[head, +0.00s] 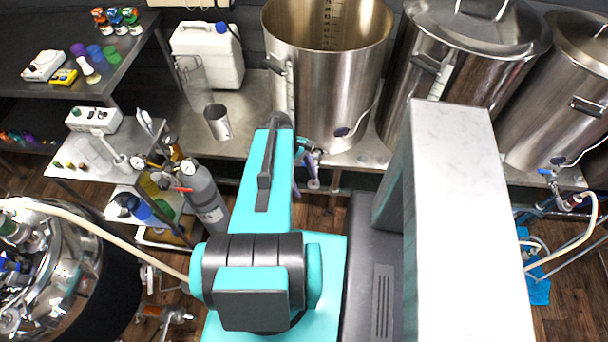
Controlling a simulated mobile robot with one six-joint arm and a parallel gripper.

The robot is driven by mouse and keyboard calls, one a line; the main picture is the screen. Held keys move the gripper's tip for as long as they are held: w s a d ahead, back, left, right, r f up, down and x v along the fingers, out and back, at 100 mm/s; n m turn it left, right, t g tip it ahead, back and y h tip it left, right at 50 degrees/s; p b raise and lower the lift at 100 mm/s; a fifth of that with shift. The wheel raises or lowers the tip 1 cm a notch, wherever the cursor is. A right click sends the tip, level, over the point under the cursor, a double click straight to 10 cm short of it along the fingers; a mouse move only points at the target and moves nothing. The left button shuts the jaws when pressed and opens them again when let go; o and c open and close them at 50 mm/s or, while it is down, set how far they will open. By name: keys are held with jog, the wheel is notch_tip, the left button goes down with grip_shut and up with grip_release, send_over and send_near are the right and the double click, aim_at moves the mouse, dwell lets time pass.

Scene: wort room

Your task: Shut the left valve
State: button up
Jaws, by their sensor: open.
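The left valve (315,182) is a small metal fitting low at the front of the left steel kettle (325,90). It shows just to the right of my turquoise arm, which covers part of it. Small bluish-purple parts show beside it, but the handle's position is unclear. My gripper cannot be made out; the far end of my arm hides that area. Whether anything touches the valve cannot be seen.
A second valve (556,186) with a blue handle and a pale hose is at the right kettle. A grey gas cylinder (205,195) stands left of my arm. A shiny steel vessel (45,270) is at lower left. A metal cup (217,122) stands on the bench.

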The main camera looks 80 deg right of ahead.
jog(key=shift+s+a+r+p, duration=0.1)
jog(key=shift+a+r+p, duration=0.1)
jog(key=shift+a+p, duration=0.65)
jog(key=shift+d+f+p, duration=0.1)
jog(key=shift+d+p, duration=0.05)
jog(key=shift+p, duration=0.15)
